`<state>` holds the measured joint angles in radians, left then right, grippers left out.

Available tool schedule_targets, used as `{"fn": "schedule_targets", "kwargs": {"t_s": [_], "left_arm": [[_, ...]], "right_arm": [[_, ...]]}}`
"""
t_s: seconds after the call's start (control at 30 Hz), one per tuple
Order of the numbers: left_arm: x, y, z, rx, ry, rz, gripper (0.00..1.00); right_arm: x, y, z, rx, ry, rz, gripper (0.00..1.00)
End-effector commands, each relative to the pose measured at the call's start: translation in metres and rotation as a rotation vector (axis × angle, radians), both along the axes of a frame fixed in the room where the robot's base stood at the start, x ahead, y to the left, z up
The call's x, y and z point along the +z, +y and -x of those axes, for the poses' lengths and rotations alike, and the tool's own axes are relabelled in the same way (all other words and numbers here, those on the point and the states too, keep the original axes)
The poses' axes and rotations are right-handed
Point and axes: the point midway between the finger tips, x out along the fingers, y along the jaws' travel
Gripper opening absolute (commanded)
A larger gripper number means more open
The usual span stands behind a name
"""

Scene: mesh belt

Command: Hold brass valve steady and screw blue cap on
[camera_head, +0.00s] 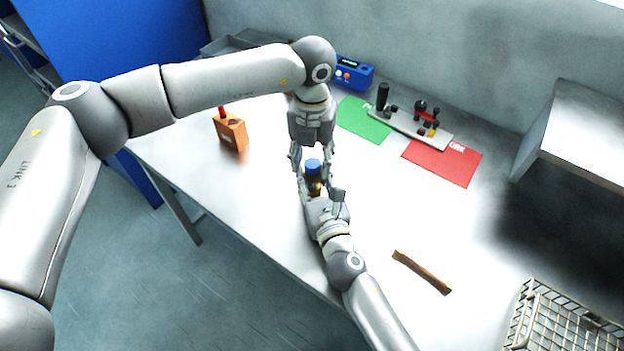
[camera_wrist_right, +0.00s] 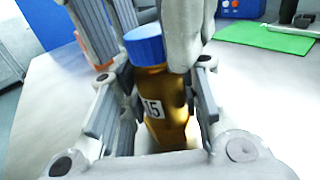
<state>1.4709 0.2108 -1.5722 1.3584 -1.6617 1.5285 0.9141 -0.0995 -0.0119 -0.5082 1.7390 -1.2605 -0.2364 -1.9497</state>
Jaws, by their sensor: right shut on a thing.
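The brass valve (camera_head: 314,188) stands upright near the table's front edge, partly hidden by my grippers. In the right wrist view the valve (camera_wrist_right: 165,100) shows a white label reading 15. The blue cap (camera_head: 312,165) sits at the top of the valve; the cap (camera_wrist_right: 145,44) looks level there, but its seating on the thread is hidden. My right gripper (camera_head: 318,196) is shut on the valve from the front. My left gripper (camera_head: 312,168) reaches down from above, its fingers spread on both sides of the cap with visible gaps.
An orange block (camera_head: 231,132) with a red top stands left. A green mat (camera_head: 363,120), a red mat (camera_head: 442,161), a grey rack (camera_head: 405,126) and a blue device (camera_head: 354,74) lie behind. A brown strip (camera_head: 421,272) and a wire basket (camera_head: 560,325) are at right.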

Motion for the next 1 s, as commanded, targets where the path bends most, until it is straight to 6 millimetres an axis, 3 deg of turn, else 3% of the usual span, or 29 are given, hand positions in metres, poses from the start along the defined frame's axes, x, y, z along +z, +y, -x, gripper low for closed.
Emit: {"fn": "schedule_targets", "kwargs": {"t_s": [0.07,0.3,0.57,1.0], "left_arm": [[0.0002,-0.0001,0.0000,0.000,0.000,0.000,0.31],[0.0003,0.0000,0.0000,0.000,0.000,0.000,0.01],[0.0004,0.0001,-0.0001,-0.123,0.000,0.000,0.00],[0.0000,0.0001,-0.0002,-0.851,0.000,-0.001,0.00]], "right_arm": [[-0.0006,-0.0001,0.0001,0.000,0.001,0.000,0.00],[-0.0005,-0.0001,0.0001,0.000,0.001,0.000,0.00],[-0.0005,-0.0002,0.0000,0.000,0.001,0.000,0.00],[-0.0005,-0.0002,0.0000,0.000,0.001,0.000,0.00]]}}
